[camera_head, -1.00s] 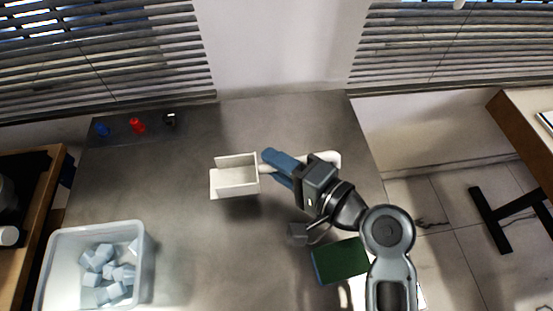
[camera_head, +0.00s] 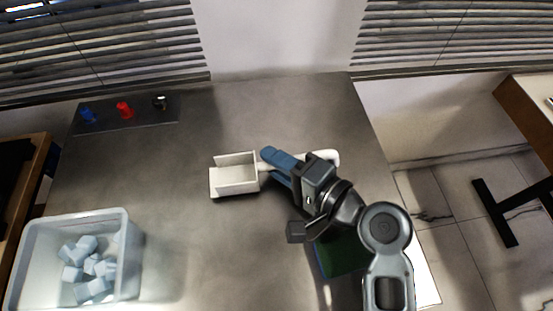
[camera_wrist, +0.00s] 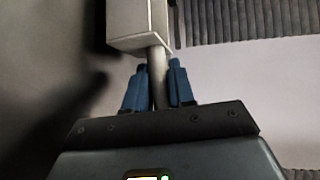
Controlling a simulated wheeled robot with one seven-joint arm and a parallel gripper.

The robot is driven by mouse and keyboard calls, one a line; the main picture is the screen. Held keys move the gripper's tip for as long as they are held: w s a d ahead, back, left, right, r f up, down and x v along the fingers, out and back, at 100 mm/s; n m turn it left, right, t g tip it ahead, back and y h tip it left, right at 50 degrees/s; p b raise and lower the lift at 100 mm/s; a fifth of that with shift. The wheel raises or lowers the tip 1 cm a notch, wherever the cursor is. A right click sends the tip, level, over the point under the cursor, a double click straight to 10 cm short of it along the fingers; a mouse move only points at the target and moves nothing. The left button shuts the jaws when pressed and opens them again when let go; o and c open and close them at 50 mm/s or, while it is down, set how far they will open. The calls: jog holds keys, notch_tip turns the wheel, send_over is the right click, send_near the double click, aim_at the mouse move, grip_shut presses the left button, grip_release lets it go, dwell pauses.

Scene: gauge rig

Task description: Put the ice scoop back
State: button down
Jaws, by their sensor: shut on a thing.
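The ice scoop (camera_head: 234,180) is white with a square, open-topped bowl, and it is held above the grey table with the bowl pointing left in the head view. My gripper (camera_head: 270,163) has blue fingers and is shut on the scoop's handle. In the wrist view, the blue fingers (camera_wrist: 156,85) close on both sides of the handle (camera_wrist: 157,70), just behind the bowl (camera_wrist: 137,22). The handle's far end shows as a white piece to the right of my gripper in the head view.
A clear bin (camera_head: 132,270) with several pale ice cubes (camera_head: 88,262) stands at the front left. A dark strip at the back left bears a blue piece (camera_head: 87,114), a red piece (camera_head: 125,110) and a dark piece (camera_head: 160,102). A green block (camera_head: 338,257) lies partly under my arm. The table's middle is clear.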

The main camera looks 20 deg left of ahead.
jog(key=shift+f+b, duration=0.55)
jog(key=shift+f, duration=0.2)
jog(key=c, duration=0.9)
grip_release()
